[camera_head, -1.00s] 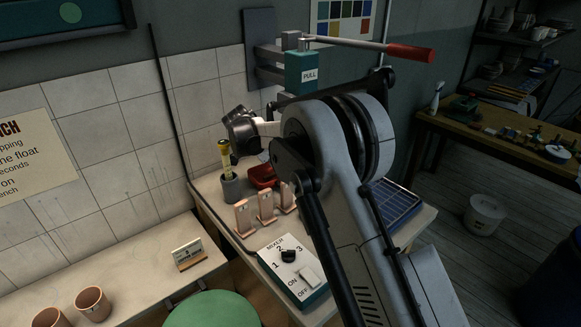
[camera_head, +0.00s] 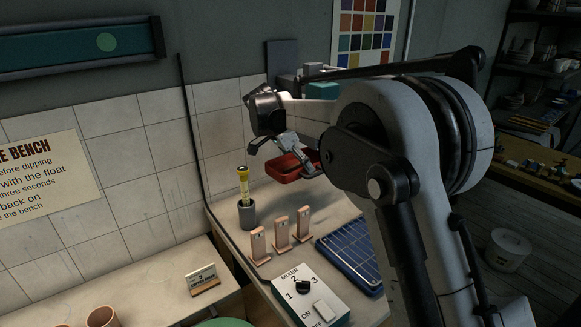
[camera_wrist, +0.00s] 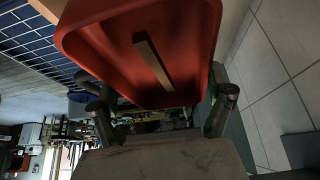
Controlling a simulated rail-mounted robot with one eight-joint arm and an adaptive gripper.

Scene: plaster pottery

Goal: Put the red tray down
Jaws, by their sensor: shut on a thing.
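The red tray (camera_head: 291,167) is in my gripper (camera_head: 299,158), above the back part of the bench in the head view. In the wrist view the red tray (camera_wrist: 195,45) fills the upper middle, with a flat brownish strip (camera_wrist: 152,60) inside it. My gripper's fingers (camera_wrist: 162,118) are at the tray's near edge, one on each side. The gripper is shut on the tray. The exact grip on the rim is partly hidden in the head view.
A blue grid rack (camera_head: 350,262) lies on the bench at the right. Several upright clay test tiles (camera_head: 281,235) stand beside it. A yellow float in a grey holder (camera_head: 246,212) stands at the left, and a mixer control box (camera_head: 305,290) at the front. Bare bench shows behind the tiles.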

